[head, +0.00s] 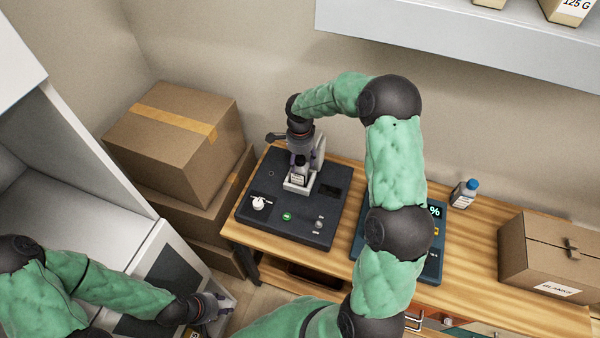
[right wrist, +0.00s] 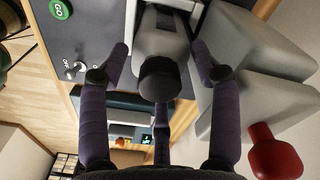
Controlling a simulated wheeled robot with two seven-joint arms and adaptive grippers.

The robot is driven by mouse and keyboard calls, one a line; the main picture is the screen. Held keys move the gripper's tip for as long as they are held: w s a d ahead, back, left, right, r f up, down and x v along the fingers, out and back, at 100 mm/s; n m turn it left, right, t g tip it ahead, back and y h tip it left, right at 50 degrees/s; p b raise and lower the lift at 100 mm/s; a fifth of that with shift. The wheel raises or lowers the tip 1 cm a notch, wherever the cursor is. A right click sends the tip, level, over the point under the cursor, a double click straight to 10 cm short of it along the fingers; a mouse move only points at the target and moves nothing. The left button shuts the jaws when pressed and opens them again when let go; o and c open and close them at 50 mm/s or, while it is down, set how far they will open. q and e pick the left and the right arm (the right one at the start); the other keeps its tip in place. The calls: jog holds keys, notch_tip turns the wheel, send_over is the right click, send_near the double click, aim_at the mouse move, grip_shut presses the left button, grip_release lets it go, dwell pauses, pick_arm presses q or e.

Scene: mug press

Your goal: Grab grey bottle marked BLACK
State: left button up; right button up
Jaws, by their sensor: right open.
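A small grey bottle with a blue cap (head: 463,195) stands at the back of the wooden table; its label is too small to read. My right gripper (head: 301,160) is above the dark press base (head: 265,205). In the right wrist view my right gripper (right wrist: 161,50) is open, its fingers on either side of a grey part with a dark round top (right wrist: 160,78), apart from it. I cannot tell whether this is a bottle or part of the press; no BLACK marking is readable. My left gripper (head: 212,307) is low at the left, its fingers unclear.
A teal device with a % display (head: 434,211) lies partly behind my right arm. A carton marked BLANKS (head: 550,262) stands at the right. Cardboard boxes (head: 175,130) are stacked left of the table. The press's red knob (right wrist: 274,155) is beside my right gripper.

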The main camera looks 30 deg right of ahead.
jog(key=shift+f, duration=0.1)
grip_shut()
dwell(0.3)
